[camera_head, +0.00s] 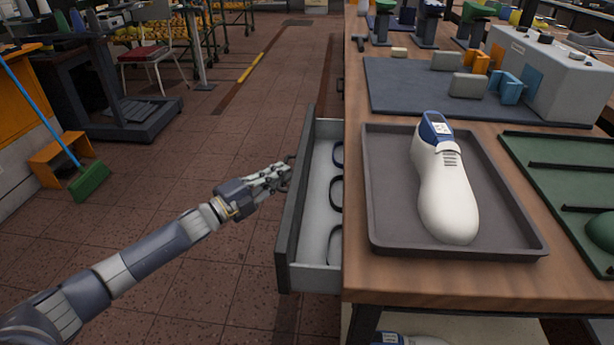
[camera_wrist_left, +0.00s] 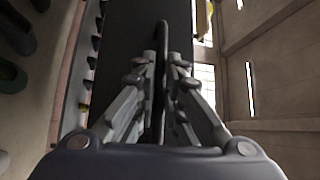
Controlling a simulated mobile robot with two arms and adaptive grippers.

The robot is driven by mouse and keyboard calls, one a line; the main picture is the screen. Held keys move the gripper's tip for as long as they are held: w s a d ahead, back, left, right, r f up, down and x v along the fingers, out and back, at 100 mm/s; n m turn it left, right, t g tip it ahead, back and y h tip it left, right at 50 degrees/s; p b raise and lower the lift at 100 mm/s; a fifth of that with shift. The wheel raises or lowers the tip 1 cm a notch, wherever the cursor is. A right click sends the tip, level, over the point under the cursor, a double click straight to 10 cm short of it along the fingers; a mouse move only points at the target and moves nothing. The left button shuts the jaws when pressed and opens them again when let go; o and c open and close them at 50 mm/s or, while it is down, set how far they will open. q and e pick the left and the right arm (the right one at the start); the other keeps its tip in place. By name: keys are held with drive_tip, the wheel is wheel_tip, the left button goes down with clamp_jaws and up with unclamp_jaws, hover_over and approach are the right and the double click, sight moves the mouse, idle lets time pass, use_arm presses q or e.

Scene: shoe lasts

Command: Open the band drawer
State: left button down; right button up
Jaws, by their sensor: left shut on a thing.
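The band drawer (camera_head: 293,225) sticks out from the left side of the wooden workbench. Its front is dark and its inside is pale grey. Three dark bands (camera_head: 335,195) lie in it in a row; part of the inside is hidden under the bench edge. My left gripper (camera_head: 284,175) is at the outer face of the drawer front, shut on the drawer handle (camera_wrist_left: 162,50). In the left wrist view the handle runs between the two fingers (camera_wrist_left: 163,75), against the dark drawer front (camera_wrist_left: 127,40). My right gripper is not in view.
A grey tray (camera_head: 390,243) with a white shoe last (camera_head: 447,195) stands on the bench above the drawer. A green tray (camera_head: 540,148) is at its right. The tiled floor left of the drawer is clear. A green broom (camera_head: 90,180) is farther left.

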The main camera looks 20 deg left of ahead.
use_arm(q)
drive_tip(key=s+a+b, duration=0.1)
drive_tip(key=s+a, duration=0.1)
drive_tip(key=a, duration=0.6)
drive_tip(key=s+a+b, duration=0.2)
drive_tip(key=s+a, duration=0.1)
drive_tip(key=a, duration=0.6)
drive_tip(key=shift+a, duration=0.3)
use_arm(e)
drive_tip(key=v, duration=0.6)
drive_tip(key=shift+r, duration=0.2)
use_arm(q)
drive_tip(key=shift+f, duration=0.1)
drive_tip(key=c, duration=1.7)
unclamp_jaws()
drive_tip(key=shift+s, duration=0.1)
drive_tip(key=shift+v, duration=6)
drive_tip(key=shift+a, duration=0.1)
